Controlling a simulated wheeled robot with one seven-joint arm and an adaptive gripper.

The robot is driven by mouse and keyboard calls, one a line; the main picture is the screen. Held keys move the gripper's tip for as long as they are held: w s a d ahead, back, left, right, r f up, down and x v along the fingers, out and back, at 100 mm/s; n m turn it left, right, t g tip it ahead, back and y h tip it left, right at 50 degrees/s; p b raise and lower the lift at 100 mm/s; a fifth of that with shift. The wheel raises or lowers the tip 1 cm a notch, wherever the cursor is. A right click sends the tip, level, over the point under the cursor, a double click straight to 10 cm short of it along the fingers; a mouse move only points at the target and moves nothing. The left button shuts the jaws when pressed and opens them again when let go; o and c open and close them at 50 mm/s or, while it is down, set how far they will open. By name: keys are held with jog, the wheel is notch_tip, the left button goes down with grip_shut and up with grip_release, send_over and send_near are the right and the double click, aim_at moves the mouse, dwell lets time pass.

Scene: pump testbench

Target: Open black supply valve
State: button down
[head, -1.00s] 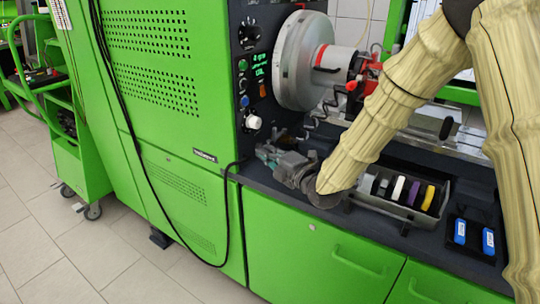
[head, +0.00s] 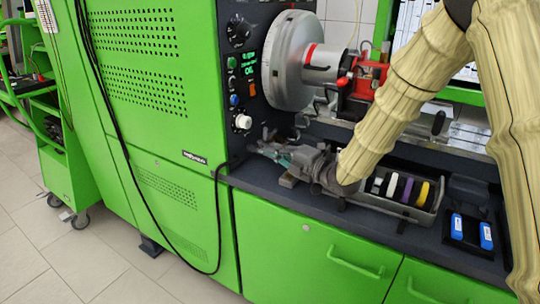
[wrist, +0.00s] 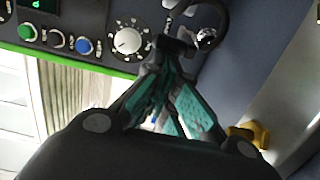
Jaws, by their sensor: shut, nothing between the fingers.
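My gripper (head: 262,147) reaches left over the dark bench ledge, close to the lower part of the control panel. In the wrist view its teal-padded fingers (wrist: 172,58) slope together and look shut and empty. A dark curved part with a shiny metal fitting (wrist: 206,38) is just beyond the fingertips. It may be the black supply valve, but I cannot tell for certain. Whether the fingertips touch it is unclear. In the head view the area around the fingertips is small and partly hidden by the gripper.
The panel carries a white knob (head: 243,122), also seen in the wrist view (wrist: 127,40), and a black knob (head: 238,31). A large grey disc (head: 290,60) stands above the bench. A black cable (head: 219,210) hangs in front.

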jog(key=shift+w+d, duration=0.15)
jog(key=shift+d, duration=0.15)
jog(key=shift+d, duration=0.1)
dwell(0.4)
